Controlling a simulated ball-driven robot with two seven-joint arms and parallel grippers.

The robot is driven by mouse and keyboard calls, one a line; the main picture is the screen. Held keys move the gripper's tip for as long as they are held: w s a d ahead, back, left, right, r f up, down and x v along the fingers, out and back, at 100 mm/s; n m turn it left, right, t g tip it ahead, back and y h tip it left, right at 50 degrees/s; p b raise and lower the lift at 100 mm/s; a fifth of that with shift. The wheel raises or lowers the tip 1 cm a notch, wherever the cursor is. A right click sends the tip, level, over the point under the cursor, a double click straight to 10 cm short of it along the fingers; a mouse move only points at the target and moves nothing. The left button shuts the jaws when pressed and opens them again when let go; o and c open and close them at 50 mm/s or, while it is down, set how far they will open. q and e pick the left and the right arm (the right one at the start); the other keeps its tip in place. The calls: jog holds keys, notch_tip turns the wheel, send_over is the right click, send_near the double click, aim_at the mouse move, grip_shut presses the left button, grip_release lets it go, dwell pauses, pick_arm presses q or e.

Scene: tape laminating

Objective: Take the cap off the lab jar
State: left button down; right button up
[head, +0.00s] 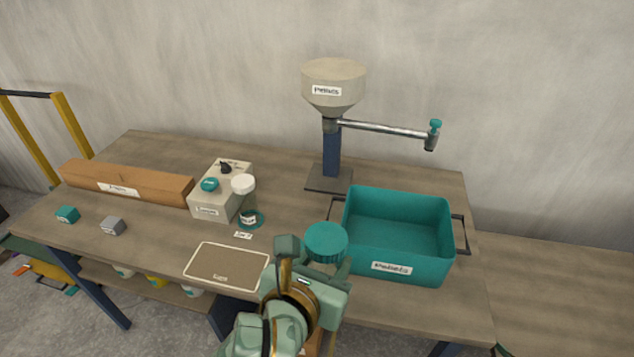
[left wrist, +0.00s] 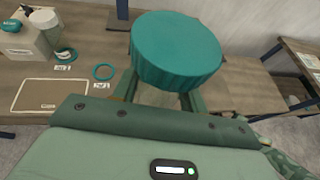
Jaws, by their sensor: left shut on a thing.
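A round teal cap with a ribbed side (head: 326,240) is held at the front of the table, left of the teal bin. My left gripper (head: 316,264) is shut on it, its fingers on either side below the top. The cap (left wrist: 176,48) fills the upper middle of the left wrist view, with the fingers (left wrist: 158,100) reaching under it. The jar body is hidden under the cap and behind my gripper; I cannot tell whether the cap still sits on it. My right gripper is not in view.
The teal bin (head: 392,268) stands close to the right. A hopper (head: 334,88) on a post stands behind. A grey box (head: 211,204) with a white-capped bottle (head: 243,185) and a long brown box (head: 125,184) are left. An outlined mat area (head: 227,266) is clear.

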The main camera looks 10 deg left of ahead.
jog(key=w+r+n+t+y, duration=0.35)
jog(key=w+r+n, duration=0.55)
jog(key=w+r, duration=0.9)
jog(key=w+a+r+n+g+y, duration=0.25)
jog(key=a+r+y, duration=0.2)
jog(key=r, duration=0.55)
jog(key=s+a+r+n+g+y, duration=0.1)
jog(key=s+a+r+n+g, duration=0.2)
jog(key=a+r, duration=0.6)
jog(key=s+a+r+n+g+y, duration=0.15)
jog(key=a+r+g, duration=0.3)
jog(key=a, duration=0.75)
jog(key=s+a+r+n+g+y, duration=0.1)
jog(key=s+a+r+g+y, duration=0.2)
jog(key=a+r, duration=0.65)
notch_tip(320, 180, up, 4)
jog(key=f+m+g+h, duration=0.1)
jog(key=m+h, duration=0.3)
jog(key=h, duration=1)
send_over(316, 236)
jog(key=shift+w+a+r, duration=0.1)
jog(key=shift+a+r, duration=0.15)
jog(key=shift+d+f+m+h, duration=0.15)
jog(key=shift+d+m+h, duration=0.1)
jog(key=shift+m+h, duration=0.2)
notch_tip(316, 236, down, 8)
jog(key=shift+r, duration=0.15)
